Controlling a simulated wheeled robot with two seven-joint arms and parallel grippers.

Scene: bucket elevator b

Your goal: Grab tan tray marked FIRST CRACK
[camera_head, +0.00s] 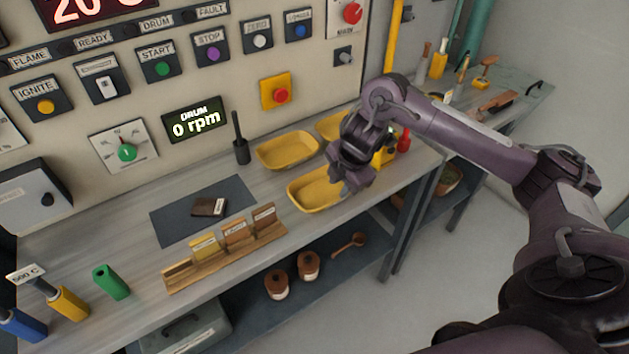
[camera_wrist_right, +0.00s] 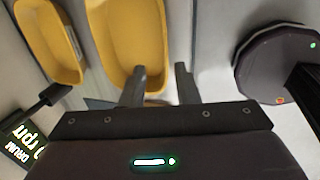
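Three yellow trays are on the bench: a front one (camera_head: 311,196), a back left one (camera_head: 288,151) and a back right one (camera_head: 331,124). I read no FIRST CRACK mark on them. Small tan to brown labelled pieces (camera_head: 235,232) stand in a wooden rack (camera_head: 222,262); their labels are too small to read. My right gripper (camera_head: 356,190) is at the right end of the front tray. In the right wrist view its fingers (camera_wrist_right: 159,88) are apart with nothing held; the left finger overlaps a yellow tray (camera_wrist_right: 128,45). I cannot tell whether they touch. My left gripper is out of view.
A dark labelled piece (camera_head: 208,207) lies on a dark mat (camera_head: 177,221). A black-handled tool (camera_head: 240,150) stands behind it. The control panel (camera_head: 200,85) rises behind the bench. A lower shelf holds brown jars (camera_head: 308,266).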

